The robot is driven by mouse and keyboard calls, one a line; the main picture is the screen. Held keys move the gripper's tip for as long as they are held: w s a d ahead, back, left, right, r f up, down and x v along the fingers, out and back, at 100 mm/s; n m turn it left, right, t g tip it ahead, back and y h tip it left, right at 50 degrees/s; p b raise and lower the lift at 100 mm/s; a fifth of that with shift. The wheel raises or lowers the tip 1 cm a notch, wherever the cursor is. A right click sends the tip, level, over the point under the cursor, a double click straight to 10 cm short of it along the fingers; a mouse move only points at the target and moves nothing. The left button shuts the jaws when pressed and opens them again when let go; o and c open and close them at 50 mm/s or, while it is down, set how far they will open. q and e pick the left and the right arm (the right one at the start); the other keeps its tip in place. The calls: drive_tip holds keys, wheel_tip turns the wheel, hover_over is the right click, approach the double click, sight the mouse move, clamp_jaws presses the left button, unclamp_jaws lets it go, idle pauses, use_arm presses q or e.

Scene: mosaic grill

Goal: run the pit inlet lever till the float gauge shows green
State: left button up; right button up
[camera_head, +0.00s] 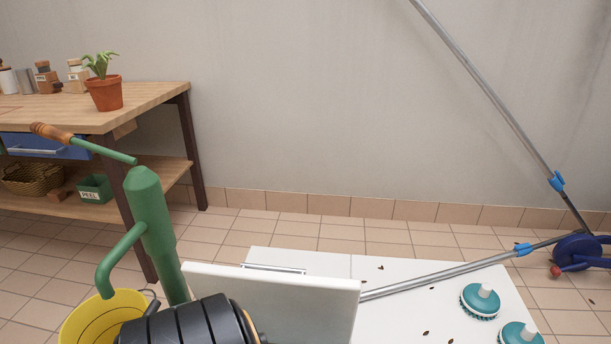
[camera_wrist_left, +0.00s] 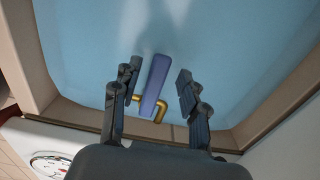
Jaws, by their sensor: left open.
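In the left wrist view, a blue-purple lever (camera_wrist_left: 155,85) sits on a brass pipe fitting (camera_wrist_left: 160,109) at the inner edge of a pit of pale blue water (camera_wrist_left: 235,50). My left gripper (camera_wrist_left: 159,74) is open, with one finger on each side of the lever. I cannot tell whether either finger touches it. The lever and dial do not show in the head view. My right gripper is in neither view.
In the head view, a green hand pump (camera_head: 152,215) stands over a yellow bucket (camera_head: 88,322) at the left. A wooden workbench (camera_head: 150,93) is behind it. A white surface (camera_head: 390,310) holds teal brushes (camera_head: 480,300). Long metal poles (camera_head: 490,95) cross the right side.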

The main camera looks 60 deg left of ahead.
use_arm(q)
wheel_tip(320, 180, up, 12)
idle(0.6)
idle(0.5)
